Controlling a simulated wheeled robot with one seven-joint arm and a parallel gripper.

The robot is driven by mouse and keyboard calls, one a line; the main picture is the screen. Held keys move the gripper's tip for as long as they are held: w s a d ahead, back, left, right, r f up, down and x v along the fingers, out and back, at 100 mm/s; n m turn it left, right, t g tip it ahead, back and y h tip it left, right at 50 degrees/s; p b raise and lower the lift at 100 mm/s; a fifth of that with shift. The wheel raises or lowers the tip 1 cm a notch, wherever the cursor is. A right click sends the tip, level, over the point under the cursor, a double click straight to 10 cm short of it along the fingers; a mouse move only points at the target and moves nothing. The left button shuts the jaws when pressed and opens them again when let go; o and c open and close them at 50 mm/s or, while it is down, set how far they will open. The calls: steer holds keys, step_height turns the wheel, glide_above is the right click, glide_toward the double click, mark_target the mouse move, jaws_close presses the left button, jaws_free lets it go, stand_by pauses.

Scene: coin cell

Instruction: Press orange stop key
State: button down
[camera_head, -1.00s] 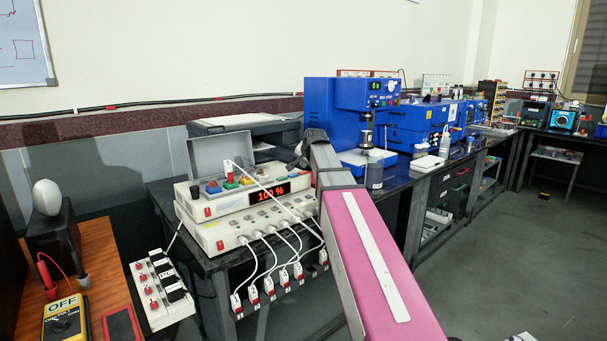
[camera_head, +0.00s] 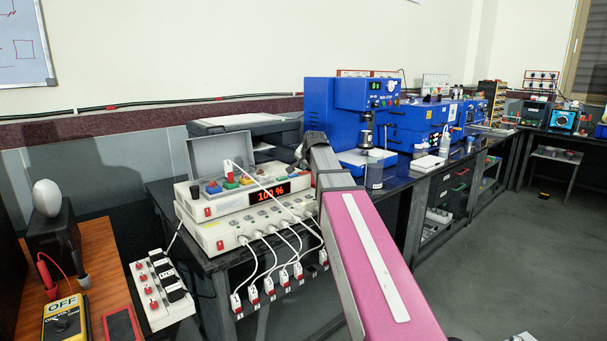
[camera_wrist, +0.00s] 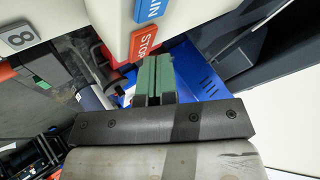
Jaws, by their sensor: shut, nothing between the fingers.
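The orange key (camera_wrist: 145,38) with white letters that read STOP sits on a white panel in the wrist view. A blue key (camera_wrist: 151,8) with white lettering is just above it. My gripper (camera_wrist: 155,58) has its two green fingers together, with nothing between them. The fingertips appear just below the lower edge of the orange key; I cannot tell whether they touch it. In the head view my arm reaches toward the benches, and the fingers and the STOP key cannot be made out there.
A white instrument (camera_head: 225,235) with a red 100 % display and several hanging cables stands left of my arm. A blue press machine (camera_head: 335,105) stands behind. In the wrist view a grey plate marked 8 (camera_wrist: 18,38) is at the left. Open floor (camera_head: 520,230) lies right.

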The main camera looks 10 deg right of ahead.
mark_target(305, 172)
steer(key=shift+f, duration=0.35)
stand_by(0.9)
steer(key=shift+r, duration=0.85)
steer(key=shift+r, duration=0.1)
steer(key=shift+r, duration=2.4)
